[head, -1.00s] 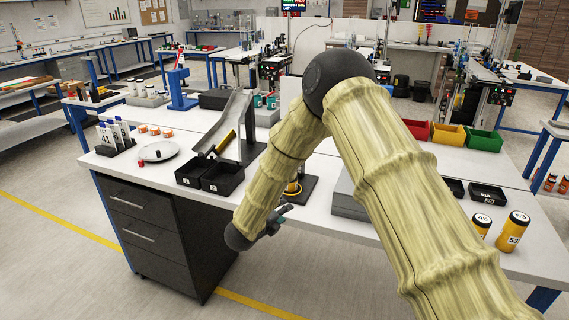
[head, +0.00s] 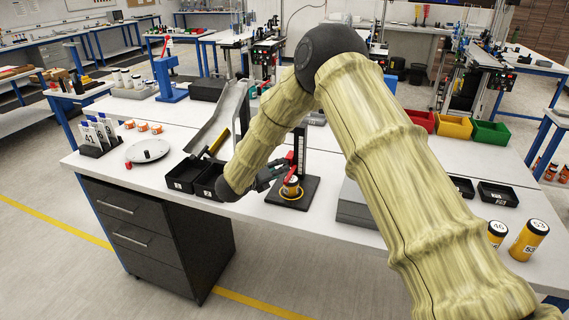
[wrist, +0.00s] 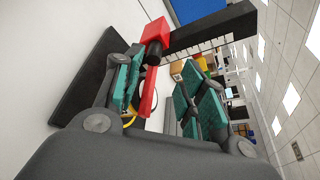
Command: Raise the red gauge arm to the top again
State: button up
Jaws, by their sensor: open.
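The gauge is a black stand whose flat base (head: 292,200) lies near the table's front edge. Its dark upright column (head: 303,143) carries a pale scale. The red gauge arm (head: 291,158) is low on the column, just above a small canister (head: 291,186) standing on the base. My gripper (head: 268,177) is just left of the canister and red arm. In the wrist view the red arm (wrist: 155,32), with a black knob, is close ahead, and a red bar runs between my open teal fingers (wrist: 168,65). I cannot tell whether either finger touches it.
Two black bins (head: 187,175) stand left of my gripper below a sloped metal chute (head: 217,120). A grey box (head: 357,205) stands to the right of the gauge. Orange canisters (head: 528,240) stand at the table's right end.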

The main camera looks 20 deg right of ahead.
jog(key=w+d+f, duration=0.1)
jog(key=w+d+f+p, duration=0.1)
jog(key=w+d, duration=0.1)
jog(key=shift+w, duration=0.3)
jog(key=shift+d+r+p, duration=0.1)
jog(key=shift+d+p, duration=0.25)
jog(key=shift+d, duration=0.05)
jog(key=shift+w+d+f, duration=0.2)
jog(key=shift+w+f, duration=0.2)
jog(key=shift+w, duration=0.05)
jog(key=shift+s+r, duration=0.15)
jog(key=shift+c, duration=0.4)
grip_shut()
